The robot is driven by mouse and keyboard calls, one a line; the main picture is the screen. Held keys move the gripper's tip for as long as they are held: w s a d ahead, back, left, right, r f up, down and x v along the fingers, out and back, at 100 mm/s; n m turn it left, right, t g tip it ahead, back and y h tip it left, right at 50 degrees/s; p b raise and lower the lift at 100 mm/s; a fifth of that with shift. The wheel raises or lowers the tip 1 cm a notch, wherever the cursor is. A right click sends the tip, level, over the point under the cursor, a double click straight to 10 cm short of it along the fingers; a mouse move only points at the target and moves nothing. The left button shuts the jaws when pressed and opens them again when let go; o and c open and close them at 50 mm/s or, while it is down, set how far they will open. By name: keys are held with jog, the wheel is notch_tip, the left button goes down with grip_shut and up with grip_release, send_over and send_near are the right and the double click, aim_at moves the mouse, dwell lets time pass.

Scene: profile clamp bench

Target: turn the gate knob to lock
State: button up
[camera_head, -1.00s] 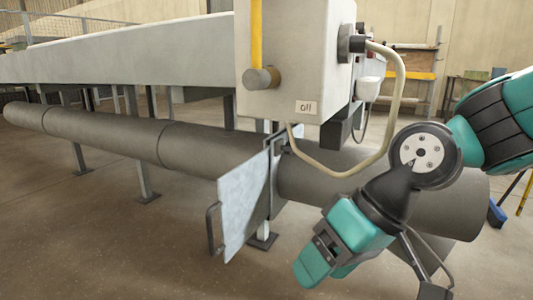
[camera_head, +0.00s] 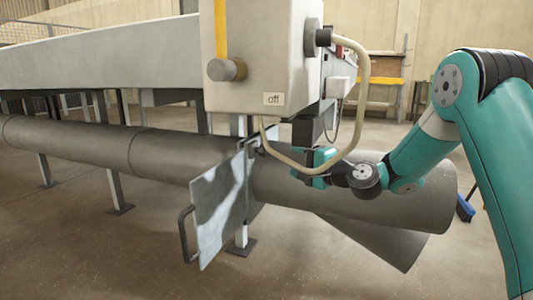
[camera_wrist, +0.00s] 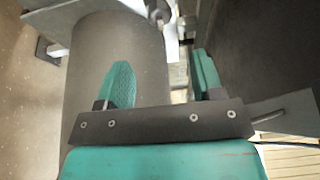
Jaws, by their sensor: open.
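The hinged metal gate plate (camera_head: 222,205) stands around the grey pipe, with a dark bar handle (camera_head: 183,235) on its left edge. A small dark fitting (camera_head: 250,143) sits at the gate's upper right edge; I cannot tell whether it is the gate knob. In the wrist view, small metal parts (camera_wrist: 160,10) show at the top edge, beyond my fingertips. My gripper (camera_head: 318,168) is beside the pipe, to the right of the gate and partly behind the hose. In the wrist view, my gripper (camera_wrist: 164,78) is open, with nothing seen held between its two green fingers.
A pale box (camera_head: 260,45) above the gate carries a round grey knob (camera_head: 227,69), a yellow strip and an "off" label. A beige hose (camera_head: 357,100) loops down close to my gripper. The pipe (camera_head: 380,195) runs below my arm. Open floor lies in front.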

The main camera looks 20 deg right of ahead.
aim_at(268, 151)
jog(key=b+x, duration=0.1)
jog(key=x, duration=1)
jog(key=shift+w+a, duration=0.25)
jog(key=shift+r, duration=0.1)
jog(key=c, duration=0.9)
